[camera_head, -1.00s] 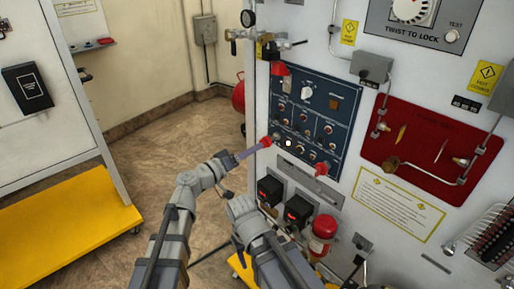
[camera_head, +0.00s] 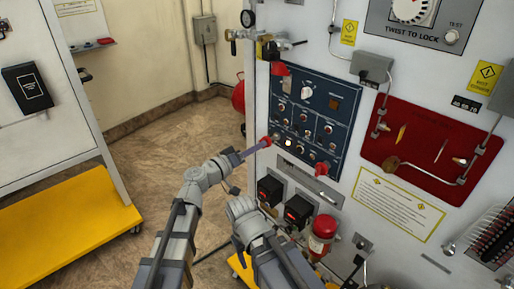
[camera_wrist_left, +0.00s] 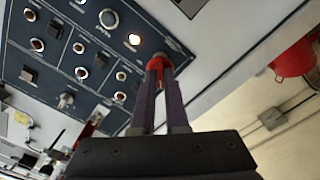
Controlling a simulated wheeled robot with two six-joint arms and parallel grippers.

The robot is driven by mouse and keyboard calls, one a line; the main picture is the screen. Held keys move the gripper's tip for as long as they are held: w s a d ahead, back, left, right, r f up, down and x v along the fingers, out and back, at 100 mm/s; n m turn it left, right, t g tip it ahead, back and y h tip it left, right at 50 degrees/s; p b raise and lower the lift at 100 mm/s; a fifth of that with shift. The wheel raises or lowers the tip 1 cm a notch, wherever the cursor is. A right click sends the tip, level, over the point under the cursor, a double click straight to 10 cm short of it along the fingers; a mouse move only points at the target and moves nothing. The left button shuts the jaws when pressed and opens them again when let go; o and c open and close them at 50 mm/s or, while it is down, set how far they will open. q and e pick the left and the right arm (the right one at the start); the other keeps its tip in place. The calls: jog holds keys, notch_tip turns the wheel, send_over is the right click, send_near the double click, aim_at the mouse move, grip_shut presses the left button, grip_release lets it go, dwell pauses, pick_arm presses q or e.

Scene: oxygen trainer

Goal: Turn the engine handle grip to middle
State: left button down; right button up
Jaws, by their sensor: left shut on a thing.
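My left gripper (camera_head: 263,143) reaches in from the left to the lower left edge of the dark blue control panel (camera_head: 337,78). Its two purple-grey fingers are shut on a small red grip, which I take to be the engine handle grip (camera_head: 268,140). In the left wrist view the red grip (camera_wrist_left: 158,62) shows at the fingertips, partly hidden by them, beside the panel's edge. My right gripper (camera_head: 240,207) hangs lower, apart from the panel; its fingers do not show clearly.
Two black boxes with red displays (camera_head: 298,208) and a red cylinder (camera_head: 322,232) are mounted below the panel. A red board (camera_head: 430,145) with piping is to the right. A yellow-based cabinet (camera_head: 70,225) stands at left, with open floor between.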

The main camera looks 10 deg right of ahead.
pick_arm(q)
jog(key=shift+m, duration=4.6)
jog(key=c, duration=0.9)
grip_release()
jog(key=shift+a, duration=0.15)
jog(key=v, duration=0.7)
jog(key=shift+s+a, duration=0.2)
jog(key=shift+a, duration=0.05)
